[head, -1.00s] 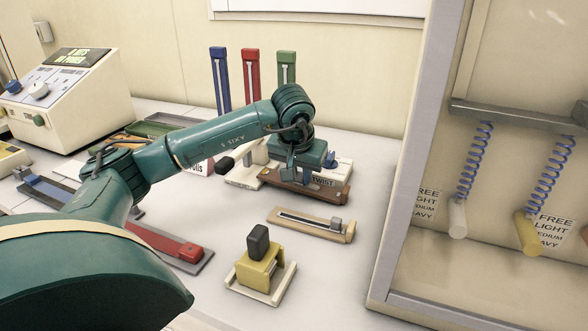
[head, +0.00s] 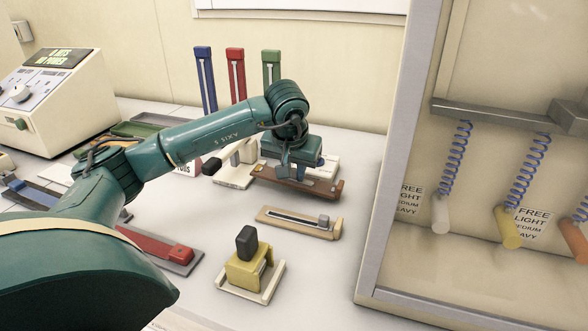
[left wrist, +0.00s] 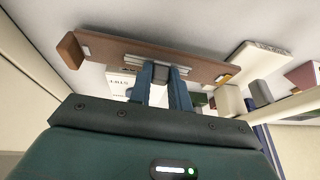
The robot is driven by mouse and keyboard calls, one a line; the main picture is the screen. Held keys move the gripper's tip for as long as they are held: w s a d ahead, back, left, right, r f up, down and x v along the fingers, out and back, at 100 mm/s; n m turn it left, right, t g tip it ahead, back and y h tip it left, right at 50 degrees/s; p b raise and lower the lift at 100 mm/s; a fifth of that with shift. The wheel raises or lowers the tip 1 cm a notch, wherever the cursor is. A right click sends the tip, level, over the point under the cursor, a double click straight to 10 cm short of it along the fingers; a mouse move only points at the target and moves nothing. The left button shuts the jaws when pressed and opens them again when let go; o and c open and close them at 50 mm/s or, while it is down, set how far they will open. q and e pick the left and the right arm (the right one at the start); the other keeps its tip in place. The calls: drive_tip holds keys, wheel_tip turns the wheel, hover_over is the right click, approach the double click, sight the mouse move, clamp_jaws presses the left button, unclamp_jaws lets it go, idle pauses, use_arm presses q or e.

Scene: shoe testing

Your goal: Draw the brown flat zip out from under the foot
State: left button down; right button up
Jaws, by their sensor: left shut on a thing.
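The brown flat zip (head: 293,188) is a long brown strip lying near the middle of the bench, behind a tan zip. In the left wrist view the brown strip (left wrist: 125,50) runs slantwise across the top, with a pale metal track. My gripper hides part of the strip in the head view. I cannot tell for certain which thing is the foot. My right gripper is in neither view.
A tan zip (head: 285,221) lies in front. A yellow clamp-like block (head: 247,268) with a black knob stands nearer. A pale one (head: 238,160) stands to the left of the gripper. A framed cabinet (head: 385,170) with springs bounds the right. Bare bench lies around the tan zip.

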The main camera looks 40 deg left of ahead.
sight(294, 170)
use_arm(q)
drive_tip(key=shift+r+p, duration=1.9)
drive_tip(key=shift+r, duration=0.6)
